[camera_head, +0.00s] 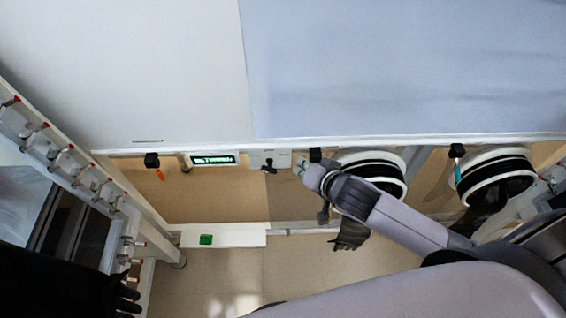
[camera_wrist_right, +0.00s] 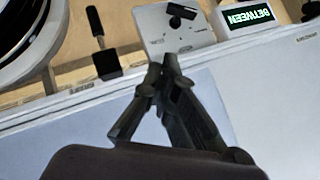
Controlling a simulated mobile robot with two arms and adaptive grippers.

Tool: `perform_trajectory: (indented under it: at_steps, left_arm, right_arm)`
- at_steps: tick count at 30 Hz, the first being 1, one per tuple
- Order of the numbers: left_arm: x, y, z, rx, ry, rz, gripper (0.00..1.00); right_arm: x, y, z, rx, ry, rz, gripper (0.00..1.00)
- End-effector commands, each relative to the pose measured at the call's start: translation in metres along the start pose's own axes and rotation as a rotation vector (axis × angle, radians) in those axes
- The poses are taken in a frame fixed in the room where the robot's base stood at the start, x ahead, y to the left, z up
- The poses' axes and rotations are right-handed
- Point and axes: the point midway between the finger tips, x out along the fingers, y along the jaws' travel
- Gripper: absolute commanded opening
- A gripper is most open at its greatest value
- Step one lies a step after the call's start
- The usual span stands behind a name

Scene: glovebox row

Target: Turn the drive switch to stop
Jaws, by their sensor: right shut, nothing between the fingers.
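The drive switch is a black knob (camera_head: 270,166) on a pale grey plate (camera_head: 282,159) below the front edge of the glovebox. In the right wrist view the knob (camera_wrist_right: 182,11) lies slanted on its plate (camera_wrist_right: 160,40), above the fingertips in the picture. My right gripper (camera_head: 301,167) is just right of the plate in the head view. Its fingers (camera_wrist_right: 163,72) are together and empty, apart from the knob. My left gripper is not in view.
A round glove port (camera_head: 396,160) is right behind my right arm, with a black glove (camera_head: 350,234) hanging below. A white ledge with a green button (camera_head: 206,239) is lower left. A valve rack (camera_head: 62,160) stands left.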

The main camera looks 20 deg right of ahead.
Motion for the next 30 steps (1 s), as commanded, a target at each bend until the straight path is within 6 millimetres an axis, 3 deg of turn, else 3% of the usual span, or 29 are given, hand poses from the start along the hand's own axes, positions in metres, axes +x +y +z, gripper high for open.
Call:
perform_trajectory:
  at_steps: [3,6,10,12,18,30]
  left_arm:
    - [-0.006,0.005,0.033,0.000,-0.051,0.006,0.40]
    - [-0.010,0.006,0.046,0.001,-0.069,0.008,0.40]
    - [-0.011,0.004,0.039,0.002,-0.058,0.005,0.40]
    - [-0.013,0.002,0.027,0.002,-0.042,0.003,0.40]
    - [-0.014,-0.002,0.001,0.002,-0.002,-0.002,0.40]
    - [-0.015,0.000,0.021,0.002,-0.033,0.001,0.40]
  right_arm:
    - [0.026,-0.001,-0.003,-0.001,0.003,0.000,0.00]
    - [0.047,-0.001,-0.003,-0.001,0.002,0.000,0.00]
    - [0.072,-0.001,-0.002,0.000,0.002,0.000,0.00]
    - [0.080,-0.001,0.007,0.000,-0.002,0.000,0.00]
    - [0.096,-0.001,0.023,0.000,0.000,-0.001,0.00]
    - [0.100,-0.001,0.028,0.000,0.000,-0.002,0.00]
